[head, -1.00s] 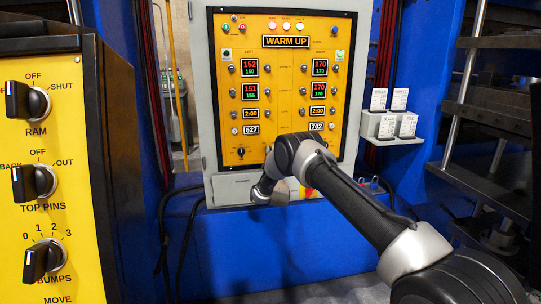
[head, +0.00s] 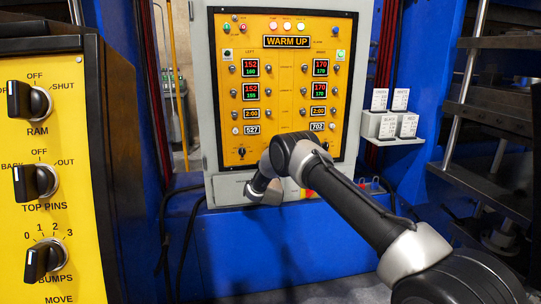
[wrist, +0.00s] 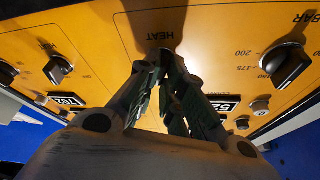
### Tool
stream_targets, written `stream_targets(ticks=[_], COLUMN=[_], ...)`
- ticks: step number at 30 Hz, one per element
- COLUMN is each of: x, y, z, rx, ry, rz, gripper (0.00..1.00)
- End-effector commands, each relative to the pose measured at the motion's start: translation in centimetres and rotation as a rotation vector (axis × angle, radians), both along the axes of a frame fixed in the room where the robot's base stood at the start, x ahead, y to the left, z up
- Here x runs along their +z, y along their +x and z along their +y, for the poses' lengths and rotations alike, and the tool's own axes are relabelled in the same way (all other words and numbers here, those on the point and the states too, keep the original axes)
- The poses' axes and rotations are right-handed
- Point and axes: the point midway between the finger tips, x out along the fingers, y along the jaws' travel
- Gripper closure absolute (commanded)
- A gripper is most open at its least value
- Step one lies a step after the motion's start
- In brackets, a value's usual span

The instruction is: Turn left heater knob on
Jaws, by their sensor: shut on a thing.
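The yellow heater control panel (head: 285,70) reads WARM UP and has left and right columns. In the wrist view the panel (wrist: 110,35) appears upside down. My gripper (wrist: 165,62) is there, at the HEAT label between the two counter displays. Its fingers are shut on the left heater knob, which is mostly hidden between them. Its exact angle cannot be told. In the head view my arm covers the gripper and this knob. A black knob (wrist: 60,68) shows to the left of the gripper, and a knob with a numbered BAR scale (wrist: 287,65) to the right.
A yellow panel with RAM, TOP PINS and BUMPS knobs (head: 38,182) stands close on the left. A small card holder (head: 392,128) is on the blue frame right of the heater panel. Dark cables hang below the heater panel.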

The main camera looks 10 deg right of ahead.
Motion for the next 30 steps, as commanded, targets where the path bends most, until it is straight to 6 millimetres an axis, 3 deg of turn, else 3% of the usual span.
stream_targets(ticks=[2,3,6,19,30], x=[1.1,1.1,1.1,0.3,-2.4], y=[0.3,0.3,0.3,-0.5,-7.4], z=[-0.1,-0.1,-0.1,0.1,1.2], rx=[0.001,0.001,0.001,0.000,0.001], ry=[0.003,0.003,0.003,0.002,0.000], rz=[-0.017,-0.017,-0.017,-0.009,-0.008], gripper=[1.00,0.85,0.69,0.69,0.69])
